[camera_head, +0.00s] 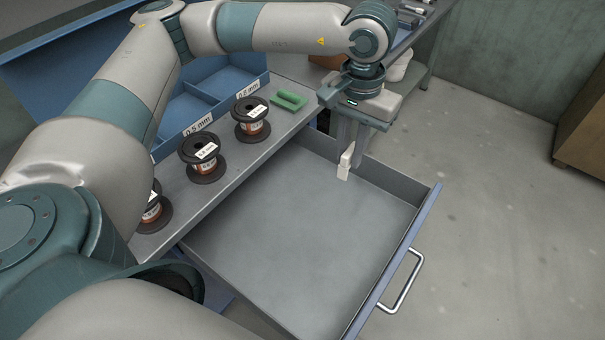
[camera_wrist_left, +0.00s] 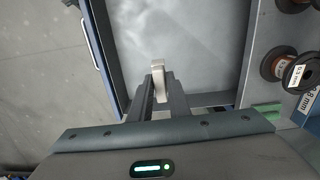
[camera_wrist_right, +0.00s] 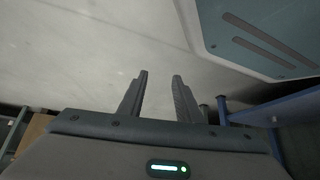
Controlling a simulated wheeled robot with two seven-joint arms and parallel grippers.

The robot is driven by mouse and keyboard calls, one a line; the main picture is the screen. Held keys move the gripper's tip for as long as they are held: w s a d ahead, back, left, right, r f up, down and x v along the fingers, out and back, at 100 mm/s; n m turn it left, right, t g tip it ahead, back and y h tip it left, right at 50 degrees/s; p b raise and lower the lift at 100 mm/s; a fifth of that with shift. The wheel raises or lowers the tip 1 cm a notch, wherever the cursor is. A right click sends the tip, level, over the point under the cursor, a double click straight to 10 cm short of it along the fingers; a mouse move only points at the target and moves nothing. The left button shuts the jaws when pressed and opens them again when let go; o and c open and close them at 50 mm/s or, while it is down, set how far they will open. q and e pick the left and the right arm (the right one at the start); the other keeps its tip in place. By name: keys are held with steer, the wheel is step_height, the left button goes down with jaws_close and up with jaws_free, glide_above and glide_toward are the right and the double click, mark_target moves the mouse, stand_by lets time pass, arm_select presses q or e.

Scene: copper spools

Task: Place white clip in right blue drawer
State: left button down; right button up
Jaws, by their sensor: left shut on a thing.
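The white clip (camera_head: 345,165) is held between the fingertips of my left gripper (camera_head: 348,150), over the far end of the open drawer. It also shows in the left wrist view (camera_wrist_left: 158,80), with the left gripper (camera_wrist_left: 158,92) shut on it. The drawer (camera_head: 300,225) is pulled out, with a grey empty floor, a blue front and a metal handle (camera_head: 402,283). I cannot tell whether the clip touches the drawer wall or floor. My right gripper (camera_wrist_right: 160,78) shows only in the right wrist view, its fingers apart with nothing between them.
Black spools with copper wire (camera_head: 250,120) stand in a row on the grey worktop (camera_head: 235,165) left of the drawer. A green clip (camera_head: 290,100) lies beyond them. Blue bins (camera_head: 225,82) stand behind. Floor right of the drawer is clear.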

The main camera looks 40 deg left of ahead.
arm_select(q)
steer(key=shift+r, duration=0.1)
arm_select(e)
steer(key=shift+s, duration=0.25)
